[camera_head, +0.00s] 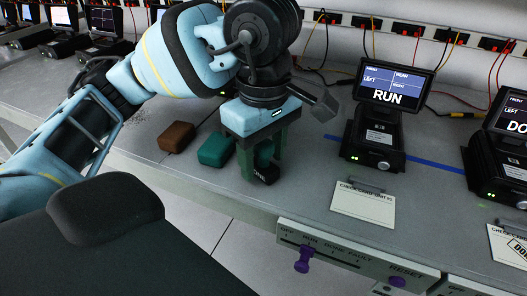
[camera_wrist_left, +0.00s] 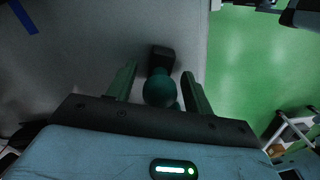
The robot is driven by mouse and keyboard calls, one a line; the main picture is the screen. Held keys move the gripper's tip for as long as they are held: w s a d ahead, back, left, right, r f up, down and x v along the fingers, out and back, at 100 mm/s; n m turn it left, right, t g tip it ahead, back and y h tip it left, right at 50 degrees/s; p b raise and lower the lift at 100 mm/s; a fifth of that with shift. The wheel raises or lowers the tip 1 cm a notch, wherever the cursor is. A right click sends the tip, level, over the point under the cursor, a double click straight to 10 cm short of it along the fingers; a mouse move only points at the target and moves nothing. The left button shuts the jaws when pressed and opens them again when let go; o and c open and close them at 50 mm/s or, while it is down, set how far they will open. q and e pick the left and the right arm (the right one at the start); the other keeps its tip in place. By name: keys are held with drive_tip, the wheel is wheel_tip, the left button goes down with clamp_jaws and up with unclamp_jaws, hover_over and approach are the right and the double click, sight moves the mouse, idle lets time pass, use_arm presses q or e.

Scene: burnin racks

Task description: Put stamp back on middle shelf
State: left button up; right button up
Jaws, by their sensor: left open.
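The stamp (camera_head: 266,174) has a dark base and a rounded green handle, and stands on the grey bench near its front edge. It also shows in the left wrist view (camera_wrist_left: 159,88), with the round handle toward the camera. My left gripper (camera_head: 262,158) points down over the stamp. Its two green fingers are open, one on each side of the handle, with visible gaps in the left wrist view (camera_wrist_left: 160,72). The fingers partly hide the stamp in the head view. My right gripper is not in view. I cannot make out a middle shelf.
A green block (camera_head: 215,149) and a brown block (camera_head: 177,137) lie left of the stamp. A RUN display unit (camera_head: 375,140) and a check card (camera_head: 363,204) are to the right. A panel with a purple lever (camera_head: 303,260) is on the bench front.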

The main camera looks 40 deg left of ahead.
sight(264, 142)
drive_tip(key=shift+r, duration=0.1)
use_arm(q)
drive_tip(key=shift+r, duration=0.35)
wheel_tip(264, 142, up, 10)
drive_tip(key=shift+r+p, duration=0.15)
drive_tip(key=shift+p, duration=0.8)
drive_tip(key=shift+r, duration=0.7)
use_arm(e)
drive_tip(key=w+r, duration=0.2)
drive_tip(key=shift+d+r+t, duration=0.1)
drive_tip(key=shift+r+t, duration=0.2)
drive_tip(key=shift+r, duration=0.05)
use_arm(q)
drive_tip(key=shift+f, duration=0.1)
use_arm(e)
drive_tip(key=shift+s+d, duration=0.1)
